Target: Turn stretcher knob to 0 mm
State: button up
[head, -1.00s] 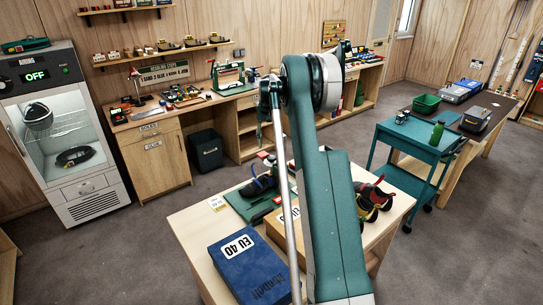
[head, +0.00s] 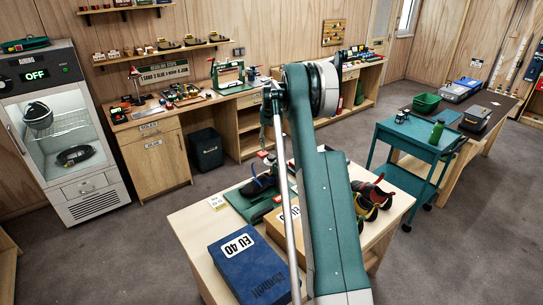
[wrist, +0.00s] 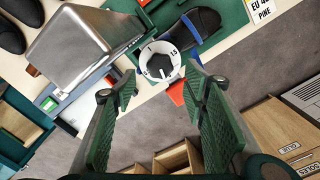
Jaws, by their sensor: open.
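The stretcher knob (wrist: 161,61) shows in the wrist view as a round white dial with a black centre and dark markings. Its exact setting is too small to read. My gripper (wrist: 160,84) is open, with one green ribbed finger on each side below the dial. The dial shows ahead of the gap, and nothing is between the fingers. A dark shoe (wrist: 203,24) is beside the knob on the green stretcher. In the head view the stretcher's green base (head: 240,207) is on the near table, partly hidden by my arm, and the knob cannot be made out.
A grey metal box-like body (wrist: 88,42) is close to the left finger in the wrist view. A small red part (wrist: 176,93) is just below the knob. A blue box marked EU 40 (head: 245,275) and more shoes (head: 373,197) crowd the near table (head: 190,222).

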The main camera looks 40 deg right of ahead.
aim_at(272, 157)
jog(key=shift+f, duration=3.1)
jog(key=c, duration=0.9)
